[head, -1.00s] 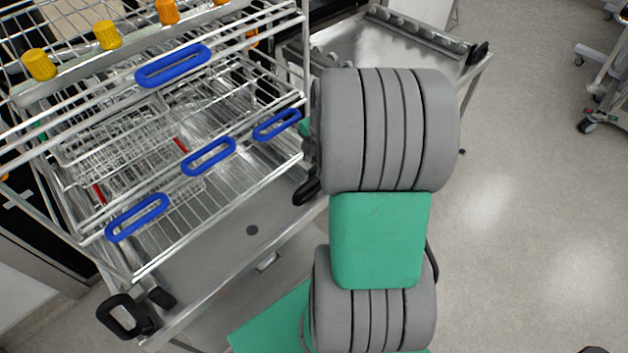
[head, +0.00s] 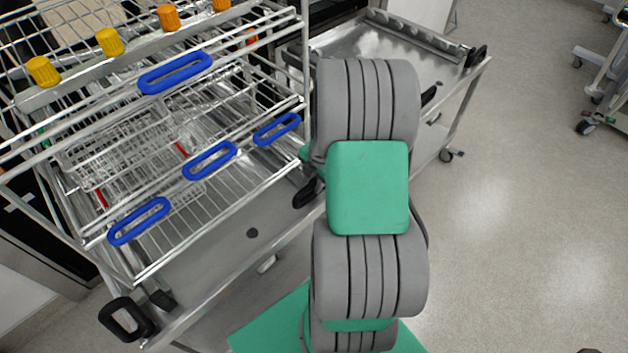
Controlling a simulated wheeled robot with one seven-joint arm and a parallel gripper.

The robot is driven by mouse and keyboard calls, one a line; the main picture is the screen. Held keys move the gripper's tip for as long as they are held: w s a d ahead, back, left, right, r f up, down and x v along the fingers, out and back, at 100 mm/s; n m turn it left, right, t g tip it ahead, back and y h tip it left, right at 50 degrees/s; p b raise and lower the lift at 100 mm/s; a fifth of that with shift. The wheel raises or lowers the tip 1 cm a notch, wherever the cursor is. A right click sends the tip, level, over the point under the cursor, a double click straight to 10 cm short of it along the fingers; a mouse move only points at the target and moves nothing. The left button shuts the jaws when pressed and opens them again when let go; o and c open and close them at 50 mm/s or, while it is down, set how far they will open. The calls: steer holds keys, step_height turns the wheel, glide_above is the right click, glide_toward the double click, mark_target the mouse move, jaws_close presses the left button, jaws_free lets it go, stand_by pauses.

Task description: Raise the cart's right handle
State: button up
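The steel cart (head: 215,262) stands at the left under a wire rack. The cart's right handle (head: 305,194) is black and shows beside my arm at the cart's near right corner. My arm partly hides it, so I cannot tell its exact angle. The cart's left handle (head: 128,319) is a black loop at the near left corner. My grey and green arm reaches up the middle of the view. My gripper is not visible, as the arm covers the area near the right handle.
The wire rack (head: 200,252) carries blue handles (head: 175,73) and baskets. A second steel cart (head: 400,62) with black handles (head: 477,55) stands behind my arm at the upper right. Wheeled equipment (head: 590,125) stands at the far right. The floor (head: 515,235) at right is clear.

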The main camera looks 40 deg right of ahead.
jaws_close()
stand_by(1.1)
